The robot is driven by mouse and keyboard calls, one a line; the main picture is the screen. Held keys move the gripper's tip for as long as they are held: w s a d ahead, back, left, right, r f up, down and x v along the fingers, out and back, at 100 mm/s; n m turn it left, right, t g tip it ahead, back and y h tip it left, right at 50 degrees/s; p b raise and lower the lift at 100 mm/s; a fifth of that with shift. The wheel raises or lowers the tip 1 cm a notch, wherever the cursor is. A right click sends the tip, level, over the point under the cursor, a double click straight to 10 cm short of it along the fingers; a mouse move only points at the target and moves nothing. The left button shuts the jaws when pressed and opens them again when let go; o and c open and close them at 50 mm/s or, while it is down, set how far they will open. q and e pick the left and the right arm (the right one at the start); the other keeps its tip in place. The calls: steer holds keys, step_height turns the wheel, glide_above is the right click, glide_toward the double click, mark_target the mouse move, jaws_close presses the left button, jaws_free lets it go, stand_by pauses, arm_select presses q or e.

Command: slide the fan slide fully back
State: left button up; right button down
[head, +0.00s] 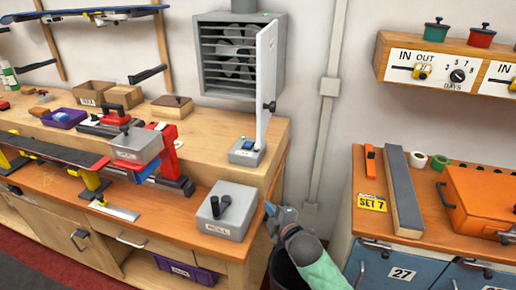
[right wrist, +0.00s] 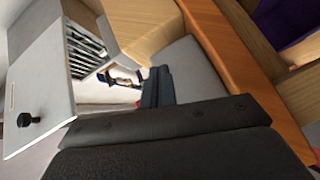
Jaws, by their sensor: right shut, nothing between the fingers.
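The fan slide, which I take to be the small grey box with a blue part on top (head: 246,151), sits at the right end of the bench's raised shelf, below the open fan door (head: 266,75). What looks like the same box shows small in the right wrist view (right wrist: 122,78), partly behind my fingers. The slide's exact position is too small to tell. My right gripper (head: 272,211) is shut and empty by the bench's right front corner, below and apart from the fan slide. Its dark fingers show in the right wrist view (right wrist: 157,88). My left gripper is not in view.
The fan housing (head: 218,55) hangs above the shelf, its door standing out with a black knob (head: 269,106). A grey box with dark handles (head: 226,212) stands on the lower bench left of my right gripper. An orange-topped cabinet (head: 385,232) is to the right.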

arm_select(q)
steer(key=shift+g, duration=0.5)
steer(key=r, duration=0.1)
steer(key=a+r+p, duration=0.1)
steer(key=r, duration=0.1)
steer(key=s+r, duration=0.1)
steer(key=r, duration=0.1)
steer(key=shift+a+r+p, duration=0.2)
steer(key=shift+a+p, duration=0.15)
arm_select(e)
step_height(320, 180, up, 12)
steer(key=w+n+t+y, duration=0.1)
steer(key=n, duration=0.2)
steer(key=shift+w+a+f+n, duration=0.15)
steer(key=shift+w+f+n, duration=0.15)
steer(key=shift+w, duration=0.1)
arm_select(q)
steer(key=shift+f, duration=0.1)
arm_select(e)
steer(key=shift+w, duration=0.1)
